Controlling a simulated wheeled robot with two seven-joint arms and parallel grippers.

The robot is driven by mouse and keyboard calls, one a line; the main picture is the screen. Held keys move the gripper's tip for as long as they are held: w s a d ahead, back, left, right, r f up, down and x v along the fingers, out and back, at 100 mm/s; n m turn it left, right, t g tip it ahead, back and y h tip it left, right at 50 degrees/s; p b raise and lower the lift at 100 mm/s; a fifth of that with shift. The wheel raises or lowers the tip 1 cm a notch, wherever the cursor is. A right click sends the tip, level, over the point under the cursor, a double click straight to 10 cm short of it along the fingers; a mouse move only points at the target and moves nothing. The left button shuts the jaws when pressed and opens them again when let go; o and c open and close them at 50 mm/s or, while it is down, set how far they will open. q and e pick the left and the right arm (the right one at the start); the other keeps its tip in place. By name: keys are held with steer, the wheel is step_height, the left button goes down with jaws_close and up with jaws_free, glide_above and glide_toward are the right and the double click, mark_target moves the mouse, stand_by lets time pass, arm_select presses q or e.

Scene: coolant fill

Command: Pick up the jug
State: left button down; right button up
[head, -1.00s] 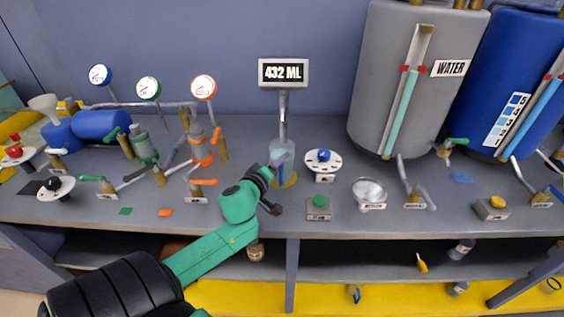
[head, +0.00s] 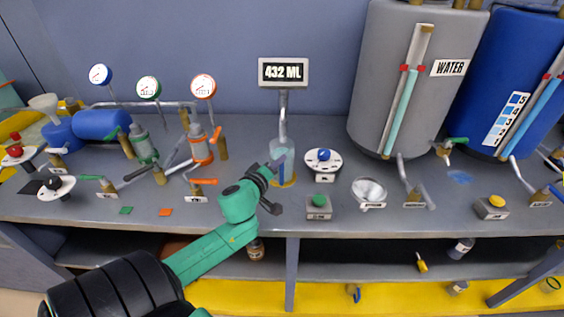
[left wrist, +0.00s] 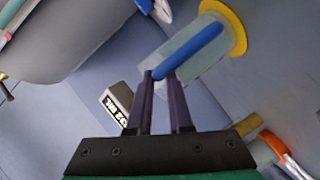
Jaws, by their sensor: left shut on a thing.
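The clear jug (head: 285,152) stands upright on a yellow ring on the bench, under the spout below the "432 ML" display (head: 283,72). In the left wrist view the jug (left wrist: 190,48) has a long blue handle (left wrist: 195,48) along its side. My left gripper (head: 273,168) reaches in from the lower left to the jug's near side. Its two dark fingers (left wrist: 160,80) are shut on one end of the blue handle. The fingers hide part of the jug in the head view. My right gripper is not in view.
Valves and pipes with gauges (head: 148,88) fill the left. A grey water tank (head: 385,60) stands at back right.

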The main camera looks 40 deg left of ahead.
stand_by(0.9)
arm_select(q)
step_height(320, 180, up, 20)
steer(key=p, duration=0.3)
